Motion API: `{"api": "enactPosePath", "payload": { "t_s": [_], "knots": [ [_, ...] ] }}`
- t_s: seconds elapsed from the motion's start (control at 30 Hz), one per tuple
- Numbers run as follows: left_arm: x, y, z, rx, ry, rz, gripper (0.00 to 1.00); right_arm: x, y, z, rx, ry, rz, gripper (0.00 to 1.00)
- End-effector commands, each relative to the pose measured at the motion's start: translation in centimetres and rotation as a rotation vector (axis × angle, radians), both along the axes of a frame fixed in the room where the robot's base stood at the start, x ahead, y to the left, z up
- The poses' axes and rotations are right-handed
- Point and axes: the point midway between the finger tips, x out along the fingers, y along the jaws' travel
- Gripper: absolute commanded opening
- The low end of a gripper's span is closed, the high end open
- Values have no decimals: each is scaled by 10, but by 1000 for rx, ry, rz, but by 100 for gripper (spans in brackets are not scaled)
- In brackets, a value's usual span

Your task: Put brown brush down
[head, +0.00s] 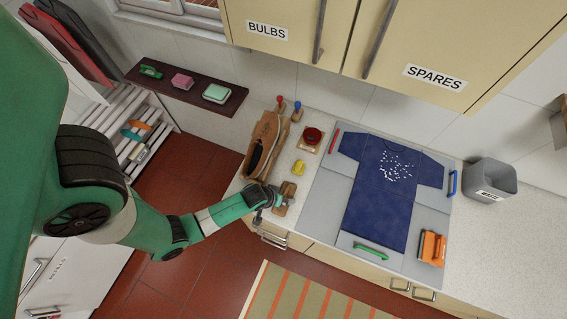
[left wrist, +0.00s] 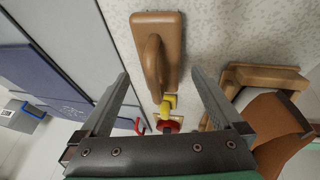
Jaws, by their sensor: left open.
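In the left wrist view the left gripper (left wrist: 161,75) is open, with a finger on each side of the handle and visible gaps to both. My right gripper is not in view.
A dark blue shirt (head: 385,185) with white specks lies on the washboard. An orange brush (head: 432,248) lies at its right. A grey bin (head: 490,178) stands at right.

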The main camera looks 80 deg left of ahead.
Motion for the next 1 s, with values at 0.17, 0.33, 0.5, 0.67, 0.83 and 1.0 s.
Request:
{"api": "enactPosePath", "payload": {
  "t_s": [0.17,0.33,0.5,0.67,0.83,1.0],
  "knots": [
    [-17,-9,52,0,2,-2,100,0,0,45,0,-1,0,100],
    [-27,-15,72,-1,2,-1,100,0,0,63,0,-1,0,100],
    [-30,-16,75,0,1,0,100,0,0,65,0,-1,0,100],
    [-30,-17,74,0,1,0,100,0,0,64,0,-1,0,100],
    [-29,-16,74,1,-1,-1,100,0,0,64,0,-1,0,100],
    [24,-7,109,47,-109,-56,100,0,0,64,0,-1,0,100]
  ]
}}
